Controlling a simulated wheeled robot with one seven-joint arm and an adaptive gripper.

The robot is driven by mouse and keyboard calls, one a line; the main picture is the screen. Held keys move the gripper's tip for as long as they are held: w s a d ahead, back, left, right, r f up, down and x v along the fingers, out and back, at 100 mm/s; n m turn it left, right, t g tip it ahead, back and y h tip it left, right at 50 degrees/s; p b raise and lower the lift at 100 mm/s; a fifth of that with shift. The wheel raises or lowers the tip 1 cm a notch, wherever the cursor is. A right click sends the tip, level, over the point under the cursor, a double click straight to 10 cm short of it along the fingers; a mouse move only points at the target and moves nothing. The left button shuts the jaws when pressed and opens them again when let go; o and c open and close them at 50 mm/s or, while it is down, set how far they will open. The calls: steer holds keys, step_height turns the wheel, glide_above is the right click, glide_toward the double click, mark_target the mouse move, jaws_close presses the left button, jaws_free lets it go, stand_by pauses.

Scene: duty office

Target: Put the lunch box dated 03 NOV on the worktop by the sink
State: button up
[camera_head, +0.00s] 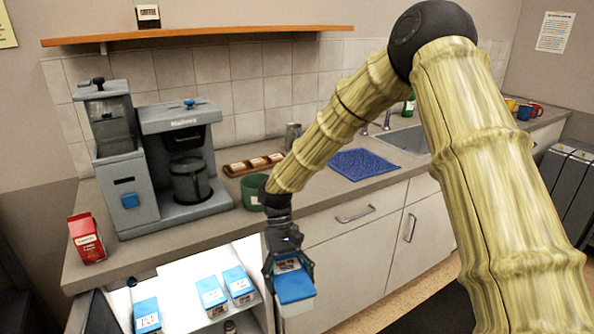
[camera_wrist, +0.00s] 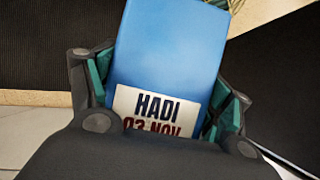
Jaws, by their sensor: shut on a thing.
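My gripper (camera_head: 289,264) is shut on a lunch box with a blue lid (camera_head: 296,288), held in front of the lower cabinets, below the worktop's front edge. In the wrist view the lunch box (camera_wrist: 170,50) sits between the two fingers, and its white label reads HADI, 03 NOV, the lower line partly cut off by my gripper. The worktop (camera_head: 335,205) runs along the wall. The sink (camera_head: 405,140) is set into it at the right, partly hidden behind my arm.
Several other blue-lidded boxes (camera_head: 211,291) stand in the lit open compartment below the counter. A blue mat (camera_head: 362,163) lies left of the sink. A green container (camera_head: 251,192), a coffee machine (camera_head: 180,150) and a red carton (camera_head: 86,238) stand further left. Bare worktop lies before the mat.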

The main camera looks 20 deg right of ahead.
mark_target(289, 274)
step_height(289, 274, up, 12)
steer(key=p, duration=1)
steer(key=shift+f, duration=0.55)
